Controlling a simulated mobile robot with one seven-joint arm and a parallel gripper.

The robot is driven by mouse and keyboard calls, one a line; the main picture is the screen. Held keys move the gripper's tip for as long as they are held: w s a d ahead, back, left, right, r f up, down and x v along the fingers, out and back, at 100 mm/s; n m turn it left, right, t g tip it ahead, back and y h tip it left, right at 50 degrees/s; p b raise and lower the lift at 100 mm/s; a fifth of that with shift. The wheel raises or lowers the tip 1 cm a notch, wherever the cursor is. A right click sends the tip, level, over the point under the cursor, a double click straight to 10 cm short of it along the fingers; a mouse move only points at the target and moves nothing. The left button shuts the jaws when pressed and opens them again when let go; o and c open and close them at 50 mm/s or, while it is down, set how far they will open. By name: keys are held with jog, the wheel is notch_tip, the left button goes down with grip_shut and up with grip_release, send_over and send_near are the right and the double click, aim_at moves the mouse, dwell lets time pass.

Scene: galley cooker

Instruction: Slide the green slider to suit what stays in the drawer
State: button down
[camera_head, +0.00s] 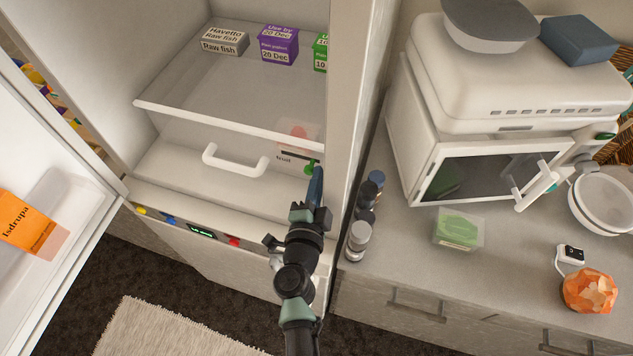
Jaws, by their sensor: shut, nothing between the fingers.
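The open fridge holds a clear drawer with a white handle (235,163). A small green slider (311,168) sits at the right of the drawer front, near the right end of a dark slot (296,155). A small printed word beneath the slot looks like "fruit", but it is hard to read. A blurred reddish item (298,130) shows through the clear surfaces near the drawer's right side; what it is I cannot tell. My gripper (316,178) is shut and empty, its blue fingertips at or just below the slider. Whether they touch it I cannot tell.
A shelf (215,113) above the drawer carries a "Raw fish" box (225,41), a purple box (279,45) and a green box (320,52). The fridge's right wall (352,90) stands close to my gripper. The open door holds an orange carton (27,222).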

jog(key=a, duration=0.2)
jog(key=w+a+p, duration=0.1)
jog(key=a, duration=0.1)
jog(key=w+a, duration=0.1)
jog(key=a, duration=0.1)
jog(key=shift+a+p, duration=0.2)
jog(key=shift+p, duration=0.1)
